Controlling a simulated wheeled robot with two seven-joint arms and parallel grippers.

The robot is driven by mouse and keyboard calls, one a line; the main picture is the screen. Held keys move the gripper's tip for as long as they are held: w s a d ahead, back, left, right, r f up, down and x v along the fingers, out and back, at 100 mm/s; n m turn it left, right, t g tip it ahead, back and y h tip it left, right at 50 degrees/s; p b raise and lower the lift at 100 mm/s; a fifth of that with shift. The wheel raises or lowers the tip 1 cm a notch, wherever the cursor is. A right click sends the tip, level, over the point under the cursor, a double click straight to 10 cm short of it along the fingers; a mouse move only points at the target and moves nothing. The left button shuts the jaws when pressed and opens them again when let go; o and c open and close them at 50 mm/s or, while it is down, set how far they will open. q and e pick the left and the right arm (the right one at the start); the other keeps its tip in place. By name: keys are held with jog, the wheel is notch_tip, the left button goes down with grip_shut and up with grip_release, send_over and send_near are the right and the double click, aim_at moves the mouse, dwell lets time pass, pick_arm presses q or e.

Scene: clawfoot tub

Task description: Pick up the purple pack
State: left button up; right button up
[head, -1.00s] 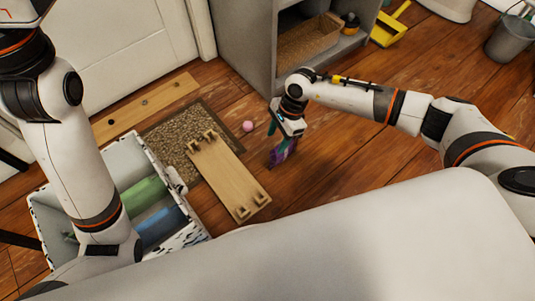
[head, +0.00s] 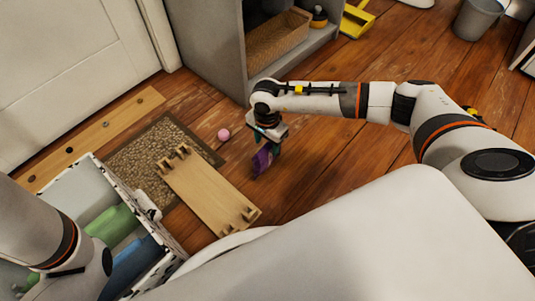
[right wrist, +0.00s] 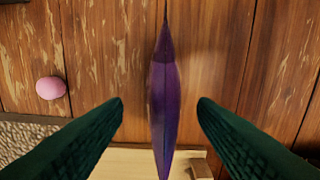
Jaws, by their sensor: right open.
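The purple pack (head: 261,162) is on the wooden floor, just right of the wooden board. In the right wrist view the purple pack (right wrist: 165,95) shows as a long narrow shape with a pointed top end. My right gripper (head: 266,152) is above it, pointing down. Its dark green fingers are open, one on each side of the pack, with a visible gap on both sides in the right wrist view. My left arm comes in at the lower left, but its gripper is out of view.
The wooden board (head: 207,190) lies partly on a brown mat (head: 130,150). A pink ball (head: 223,134) is near the mat's edge. A patterned box (head: 88,183) with green and blue items stands lower left. A grey shelf (head: 215,45) stands behind. Floor to the right is clear.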

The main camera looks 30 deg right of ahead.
aim_at(268, 156)
notch_tip(268, 156, down, 5)
jog(key=b, duration=0.4)
jog(key=shift+s, duration=0.15)
jog(key=shift+r, duration=0.15)
grip_shut()
